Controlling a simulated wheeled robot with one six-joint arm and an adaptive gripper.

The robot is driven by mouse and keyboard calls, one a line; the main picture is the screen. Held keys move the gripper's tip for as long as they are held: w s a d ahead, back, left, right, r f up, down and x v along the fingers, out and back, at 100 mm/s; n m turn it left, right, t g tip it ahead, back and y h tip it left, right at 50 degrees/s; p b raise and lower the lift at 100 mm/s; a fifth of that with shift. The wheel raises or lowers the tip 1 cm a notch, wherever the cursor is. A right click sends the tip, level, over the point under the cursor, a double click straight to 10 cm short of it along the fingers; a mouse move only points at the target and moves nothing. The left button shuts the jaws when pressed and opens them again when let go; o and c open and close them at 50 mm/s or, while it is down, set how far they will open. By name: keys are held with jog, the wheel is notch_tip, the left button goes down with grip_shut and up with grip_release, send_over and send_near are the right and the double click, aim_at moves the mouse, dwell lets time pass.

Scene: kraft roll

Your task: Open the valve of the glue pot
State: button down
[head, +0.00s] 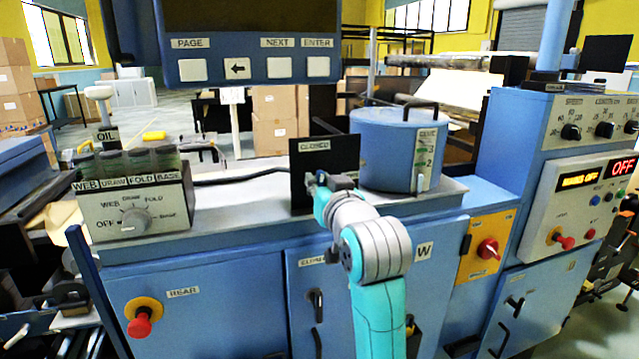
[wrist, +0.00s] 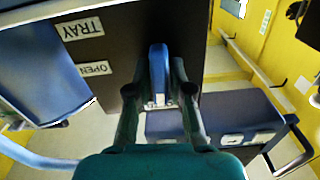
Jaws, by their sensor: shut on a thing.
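The glue pot (head: 385,150) is a blue drum with a dark handle on its lid and a level strip on its right side, standing on the machine top. A black plate (head: 308,170) marked CLOSED stands at its left. In the wrist view, the plate (wrist: 115,100) bears TRAY and OPEN labels. A blue valve lever (wrist: 158,65) stands in front of the plate, between the two fingers of my gripper (wrist: 158,92). My gripper (head: 322,183) is shut on this lever, close to the plate. In the head view my wrist mostly hides the lever.
A grey selector box (head: 135,210) and oil bottles stand at the left of the machine top. A display with buttons (head: 255,68) hangs above. A control cabinet (head: 585,190) rises at the right. A red emergency button (head: 140,325) sticks out at the front left.

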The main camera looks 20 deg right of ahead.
jog(key=m, duration=0.4)
jog(key=shift+d, duration=0.15)
jog(key=m, duration=0.4)
jog(key=shift+f+m, duration=0.15)
jog(key=shift+m, duration=0.15)
jog(key=m, duration=0.4)
jog(key=shift+d+f+m, duration=0.1)
jog(key=shift+d+m, duration=0.05)
jog(key=shift+m, duration=0.15)
jog(key=shift+f+m, duration=0.1)
jog(key=shift+m, duration=1.7)
jog(key=c, duration=1.1)
grip_release()
jog(key=shift+c, duration=0.2)
jog(key=shift+s, duration=0.1)
